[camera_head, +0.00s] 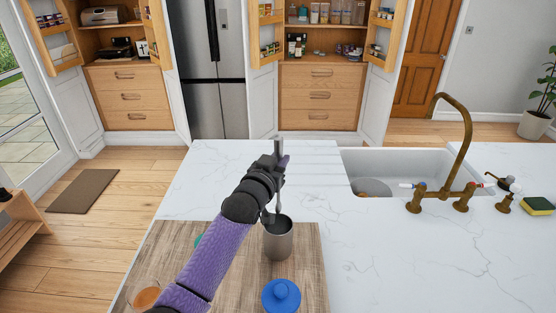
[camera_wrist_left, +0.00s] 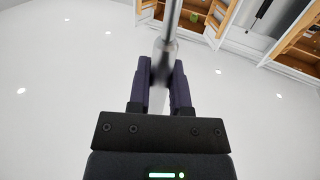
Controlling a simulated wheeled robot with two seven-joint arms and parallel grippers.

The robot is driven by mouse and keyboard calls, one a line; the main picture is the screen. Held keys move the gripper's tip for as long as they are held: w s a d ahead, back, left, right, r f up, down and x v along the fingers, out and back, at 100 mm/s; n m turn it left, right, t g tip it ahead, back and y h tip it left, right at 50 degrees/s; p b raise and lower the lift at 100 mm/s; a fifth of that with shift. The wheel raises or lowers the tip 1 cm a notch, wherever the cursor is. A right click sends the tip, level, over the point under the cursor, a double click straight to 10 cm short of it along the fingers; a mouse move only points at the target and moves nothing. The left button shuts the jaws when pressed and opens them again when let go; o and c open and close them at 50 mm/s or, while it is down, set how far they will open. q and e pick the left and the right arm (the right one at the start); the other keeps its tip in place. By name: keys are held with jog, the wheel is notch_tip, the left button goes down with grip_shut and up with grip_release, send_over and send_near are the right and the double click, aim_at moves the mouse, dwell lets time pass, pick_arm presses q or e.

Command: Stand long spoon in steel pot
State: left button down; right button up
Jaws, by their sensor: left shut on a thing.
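The long spoon (camera_head: 278,147) is grey and upright, its upper end above my left gripper (camera_head: 281,163). That gripper is shut on it. In the left wrist view, the spoon (camera_wrist_left: 170,30) runs up from between the dark fingers of the gripper (camera_wrist_left: 164,72). The steel pot (camera_head: 278,243) is a tall grey cylinder with its open top facing up, below and near the gripper. The spoon's lower part shows by the pot's left rim; I cannot tell whether its tip is inside. My right gripper is not in view.
The pot stands on a wooden board (camera_head: 310,265) with a blue lidded item (camera_head: 281,296) in front. A glass of brown contents (camera_head: 145,294) is at the left front. A sink (camera_head: 400,165) with a brass tap (camera_head: 463,150) lies right. The white counter (camera_head: 400,250) is clear front right.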

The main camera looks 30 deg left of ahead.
pick_arm(q)
jog(key=shift+f, duration=0.3)
jog(key=c, duration=0.5)
grip_release()
jog(key=shift+c, duration=0.2)
jog(key=shift+r, duration=0.1)
jog(key=s+r+p, duration=0.1)
jog(key=s, duration=1.1)
jog(key=shift+d, duration=0.35)
jog(key=shift+r, duration=0.1)
